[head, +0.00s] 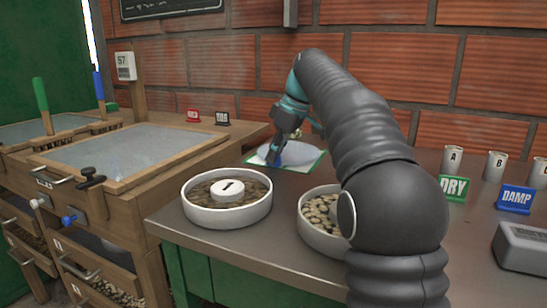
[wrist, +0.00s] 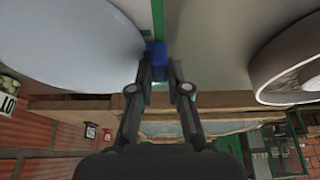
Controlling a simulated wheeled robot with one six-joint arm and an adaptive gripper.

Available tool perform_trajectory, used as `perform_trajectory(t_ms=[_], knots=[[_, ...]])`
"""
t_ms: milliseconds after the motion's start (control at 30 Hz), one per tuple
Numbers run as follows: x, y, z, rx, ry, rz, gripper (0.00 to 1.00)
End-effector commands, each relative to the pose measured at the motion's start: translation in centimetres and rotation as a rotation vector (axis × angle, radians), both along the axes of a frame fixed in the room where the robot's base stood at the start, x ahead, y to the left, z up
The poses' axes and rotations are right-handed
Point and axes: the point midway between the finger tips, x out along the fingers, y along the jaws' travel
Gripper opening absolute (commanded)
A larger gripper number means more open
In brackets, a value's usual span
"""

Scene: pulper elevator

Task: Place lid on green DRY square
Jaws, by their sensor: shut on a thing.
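The lid is a pale round disc with a blue tab at its edge; it shows in the head view (head: 268,152) and large at the left of the wrist view (wrist: 65,45). My gripper (head: 279,156) is shut on the blue tab, which sits between the fingertips in the wrist view (wrist: 157,55). The green-bordered square (head: 318,163) lies on the counter at the back, with the lid over it. Whether the lid touches the surface is not clear. A green DRY sign (head: 454,188) stands further right.
A round pan of dark beans (head: 227,220) with a tag marked 1 stands front left. A second pan of pale beans (head: 318,240) is partly behind my arm. Cups (head: 453,160), a blue DAMP sign (head: 516,200) and a grey device (head: 522,248) are at right. A brick wall (head: 220,65) rises behind.

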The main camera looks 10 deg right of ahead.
Motion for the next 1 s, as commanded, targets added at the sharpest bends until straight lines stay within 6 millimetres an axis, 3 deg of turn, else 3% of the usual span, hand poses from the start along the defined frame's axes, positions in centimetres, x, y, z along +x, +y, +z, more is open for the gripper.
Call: perform_trajectory(t_ms=[367, 400, 467, 767, 1000], knots=[[0.0, 0.0, -0.4, 0.000, -0.002, 0.001, 0.00], [0.0, 0.0, -0.3, 0.000, -0.001, 0.002, 0.26], [0.0, 0.0, -0.3, 0.000, -0.001, 0.002, 0.41], [0.0, 0.0, -0.2, 0.000, 0.000, 0.001, 0.41], [-0.5, -0.8, 2.3, 0.000, -0.004, 0.000, 0.41]])
